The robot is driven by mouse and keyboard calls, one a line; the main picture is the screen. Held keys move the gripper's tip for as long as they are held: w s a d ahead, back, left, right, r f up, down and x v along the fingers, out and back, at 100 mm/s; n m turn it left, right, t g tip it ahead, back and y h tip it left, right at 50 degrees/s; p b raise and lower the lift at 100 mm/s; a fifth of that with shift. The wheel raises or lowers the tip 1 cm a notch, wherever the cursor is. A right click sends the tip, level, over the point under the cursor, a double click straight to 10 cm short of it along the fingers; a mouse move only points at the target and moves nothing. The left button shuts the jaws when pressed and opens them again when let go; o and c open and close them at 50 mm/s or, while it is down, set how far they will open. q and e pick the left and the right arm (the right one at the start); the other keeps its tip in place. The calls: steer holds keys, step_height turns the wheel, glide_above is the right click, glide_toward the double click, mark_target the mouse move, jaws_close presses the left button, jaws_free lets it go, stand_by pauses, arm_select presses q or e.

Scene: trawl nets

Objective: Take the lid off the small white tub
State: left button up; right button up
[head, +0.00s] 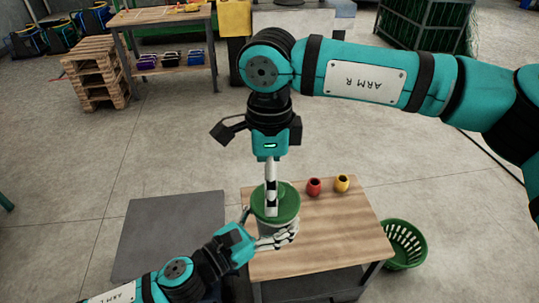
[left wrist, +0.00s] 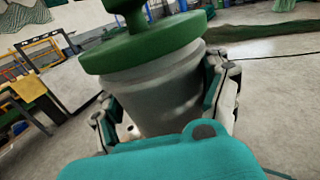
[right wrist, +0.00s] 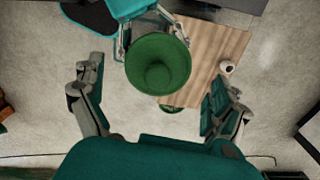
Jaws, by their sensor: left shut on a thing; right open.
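The small white tub (head: 279,228) is at the left end of the wooden table, wearing a green lid (head: 288,203). The lid's raised knob shows in the left wrist view (left wrist: 138,18), with the lid seated on the rim. My left gripper (head: 262,232) is shut around the tub's side below the lid. I cannot tell whether the tub touches the table. My right gripper (head: 271,207) points down above the lid. In the right wrist view its fingers are wide apart and empty, with the lid (right wrist: 158,65) ahead between them.
A red cup (head: 314,187) and a yellow cup (head: 343,184) stand on the wooden table (head: 335,230), right of the tub. A green basket (head: 404,245) is on the floor at its right. A grey mat (head: 165,235) lies left.

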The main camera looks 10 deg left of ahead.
steer(key=shift+f, duration=2.2)
steer(key=shift+s, duration=0.1)
steer(key=c, duration=1.1)
steer(key=shift+c, duration=0.2)
steer(key=shift+r, duration=0.25)
steer(key=shift+r, duration=0.9)
